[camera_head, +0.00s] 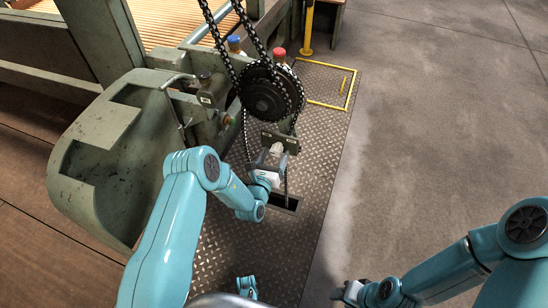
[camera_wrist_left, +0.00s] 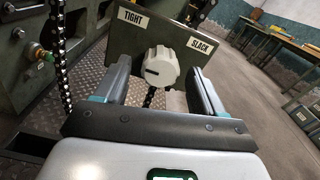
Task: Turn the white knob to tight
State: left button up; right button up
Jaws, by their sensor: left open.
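The white knob (camera_wrist_left: 161,66) is ribbed and has a dark slot on its left face. It sits in front of a dark green plate (camera_wrist_left: 172,42) labelled TIGHT at left and SLACK at right. In the head view the knob (camera_head: 291,145) shows small below the chain wheel. My left gripper (camera_head: 272,157) reaches it from below. In the left wrist view its two fingers (camera_wrist_left: 160,72) are open on either side of the knob, with a visible gap on each side. My right gripper (camera_head: 346,293) is low at the bottom, far from the knob; its jaws are too small to judge.
A black chain (camera_head: 236,75) runs over a dark chain wheel (camera_head: 266,95) just above the knob. Red (camera_head: 280,54) and blue (camera_head: 234,41) buttons and a green machine housing (camera_head: 105,160) stand nearby. A floor slot (camera_head: 283,203) lies below. Open concrete floor (camera_head: 440,130) is at right.

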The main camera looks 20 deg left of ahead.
pick_arm(q)
jog(key=c, duration=1.1)
jog(key=shift+o, duration=0.2)
